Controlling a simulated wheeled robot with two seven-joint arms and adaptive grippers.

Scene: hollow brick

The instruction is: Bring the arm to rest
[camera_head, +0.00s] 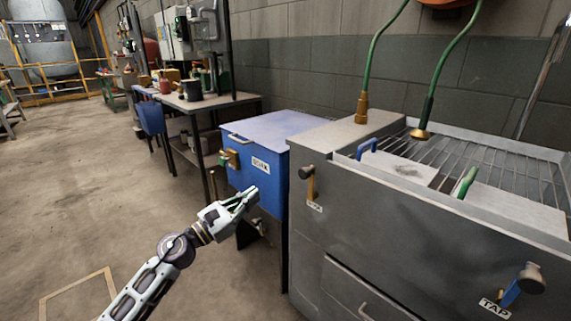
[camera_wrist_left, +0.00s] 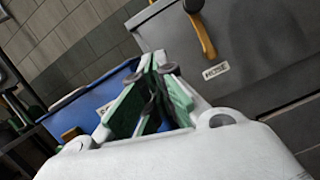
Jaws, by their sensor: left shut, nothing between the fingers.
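My left arm comes in from the bottom left in the head view. Its gripper (camera_head: 247,197) is shut and empty, held in front of the blue box's front face and apart from the grey unit. In the left wrist view the gripper's green-padded fingers (camera_wrist_left: 152,95) point toward the blue box and the grey unit. My right gripper is not in view.
A blue lidded box (camera_head: 262,160) with a label stands beside a grey metal unit (camera_head: 400,240) with a rack, hoses and a yellow-handled lever (camera_head: 310,185). A workbench (camera_head: 205,101) with items stands behind. Open concrete floor (camera_head: 90,180) lies to the left.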

